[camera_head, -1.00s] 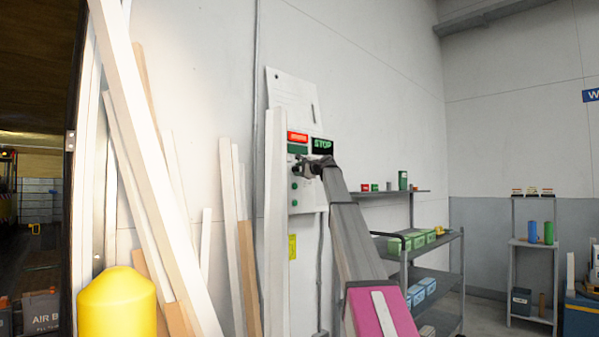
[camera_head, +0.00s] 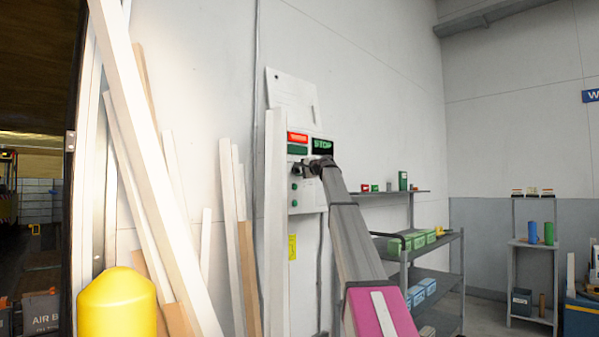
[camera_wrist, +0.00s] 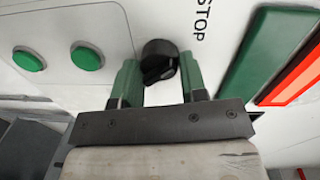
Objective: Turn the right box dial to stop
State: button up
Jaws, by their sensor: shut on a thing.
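The grey-white control box (camera_head: 309,201) is on the wall behind a leaning white board. In the wrist view its black round dial (camera_wrist: 158,50) sits between the green fingers of my gripper (camera_wrist: 159,66), beside the printed word STOP (camera_wrist: 212,22). My gripper is shut on the dial. The dial's pointer direction is hard to read. In the head view my gripper (camera_head: 308,168) is at the box face and hides the dial.
Two green buttons (camera_wrist: 58,59) are left of the dial in the wrist view. Several boards (camera_head: 150,170) lean on the wall at left, behind a yellow bollard (camera_head: 117,303). A shelf rack (camera_head: 436,272) with green and blue bins stands right of my arm.

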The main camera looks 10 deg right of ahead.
jog(key=o, duration=0.9)
jog(key=shift+s, duration=0.1)
jog(key=v, duration=1)
jog(key=shift+s+d, duration=0.2)
jog(key=shift+s, duration=0.05)
